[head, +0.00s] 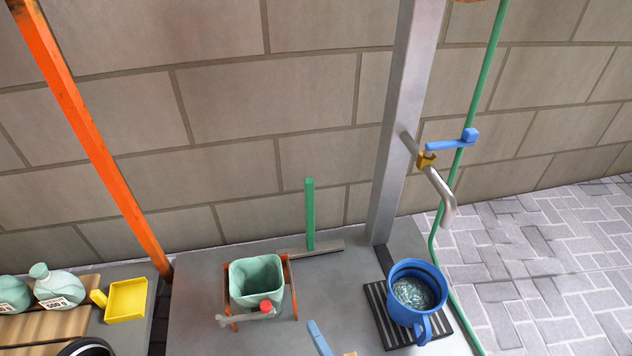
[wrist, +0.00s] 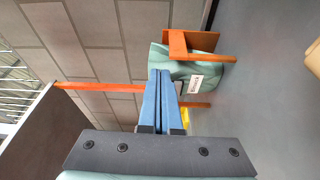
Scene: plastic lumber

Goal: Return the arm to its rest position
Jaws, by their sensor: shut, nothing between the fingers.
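My gripper (wrist: 160,74) fills the lower middle of the wrist view. Its two blue fingers lie side by side, shut and empty. In the head view, a blue tip that looks like my gripper (head: 313,324) shows at the bottom edge, to the right of and nearer than the green container; most of the arm is out of view. The green container (head: 255,270) stands in an orange frame on the grey platform. It also shows beyond the fingers in the wrist view (wrist: 185,70). The fingers appear apart from it.
A blue jug (head: 418,320) stands on a black grate under a metal spout (head: 440,195) with a blue lever. A grey post (head: 398,130) rises behind it. A yellow tray (head: 126,300) and pale green bottles (head: 58,288) stand left. An orange post (head: 85,130) leans near the wall.

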